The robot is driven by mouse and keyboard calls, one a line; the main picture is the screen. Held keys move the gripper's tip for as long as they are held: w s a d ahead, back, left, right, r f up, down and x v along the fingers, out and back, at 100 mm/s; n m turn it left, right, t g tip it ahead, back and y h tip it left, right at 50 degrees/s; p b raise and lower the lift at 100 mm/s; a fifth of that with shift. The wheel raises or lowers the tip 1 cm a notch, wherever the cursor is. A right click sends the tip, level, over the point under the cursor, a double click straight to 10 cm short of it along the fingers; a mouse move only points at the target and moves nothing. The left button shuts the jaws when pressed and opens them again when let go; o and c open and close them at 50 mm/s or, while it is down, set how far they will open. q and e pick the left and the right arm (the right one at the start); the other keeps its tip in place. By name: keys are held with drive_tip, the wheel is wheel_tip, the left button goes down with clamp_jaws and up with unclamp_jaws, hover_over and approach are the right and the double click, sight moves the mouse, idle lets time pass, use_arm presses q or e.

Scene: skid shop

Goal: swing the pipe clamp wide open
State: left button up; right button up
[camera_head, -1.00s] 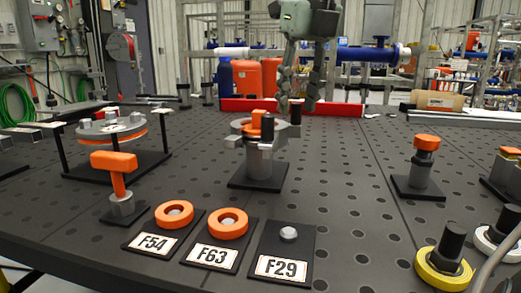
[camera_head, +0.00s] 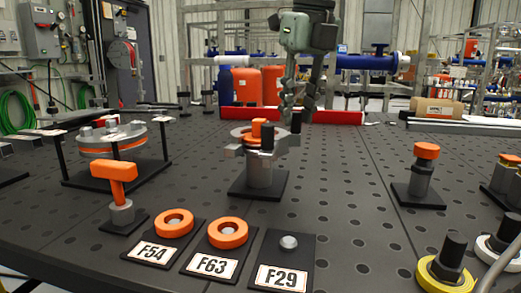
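The pipe clamp (camera_head: 251,140) is a grey metal ring with an orange inner lining, an orange knob and a black upright handle. It sits on a grey post on a dark square base (camera_head: 259,185) in the middle of the table. Whether its jaw is closed or ajar is too small to tell. My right gripper (camera_head: 297,108) hangs fingers down at the clamp's right rear side. Its two fingers are apart with a gap between them, and nothing shows held. Contact with the clamp cannot be told. My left gripper is out of view.
The dark perforated table (camera_head: 345,205) is clear right of the clamp. An orange-topped post (camera_head: 425,170) stands further right. A round flanged stand (camera_head: 115,140) and an orange T-handle (camera_head: 115,175) are left. Labelled plates (camera_head: 285,262) lie in front. A red bar (camera_head: 340,117) lies behind.

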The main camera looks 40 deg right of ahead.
drive_tip(key=c, duration=0.5)
drive_tip(key=shift+o, duration=0.2)
drive_tip(key=shift+d+r, duration=0.1)
drive_tip(key=shift+d, duration=0.05)
drive_tip(key=shift+w+d, duration=0.1)
drive_tip(key=shift+d, duration=0.1)
drive_tip(key=shift+w+d+p, duration=0.1)
drive_tip(key=shift+d+p, duration=0.25)
drive_tip(key=shift+d, duration=0.2)
drive_tip(key=shift+w+d+p, duration=0.35)
drive_tip(key=shift+d+p, duration=0.15)
drive_tip(key=shift+d, duration=0.3)
